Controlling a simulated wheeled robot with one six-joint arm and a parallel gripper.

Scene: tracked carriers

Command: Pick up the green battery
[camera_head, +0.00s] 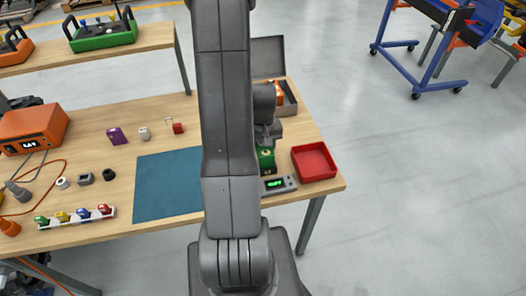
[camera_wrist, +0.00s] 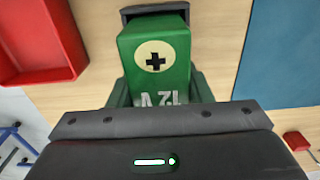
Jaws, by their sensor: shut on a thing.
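The green battery (camera_head: 265,159) is at the right part of the table, partly hidden by my arm. In the wrist view the battery (camera_wrist: 155,65) fills the middle, with a cream disc, a black plus sign and 12V lettering. My gripper (camera_head: 268,133) is above the battery in the head view and shut on it. The dark gripper body crosses the bottom of the wrist view. I cannot tell whether the battery's underside touches the table.
A red tray (camera_head: 314,162) is right of the battery. A grey device with a green display (camera_head: 277,185) is at the front. A blue mat (camera_head: 168,186) is to the left. An open grey box (camera_head: 289,104) is behind. Several coloured items in a white rack (camera_head: 77,220) are far left.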

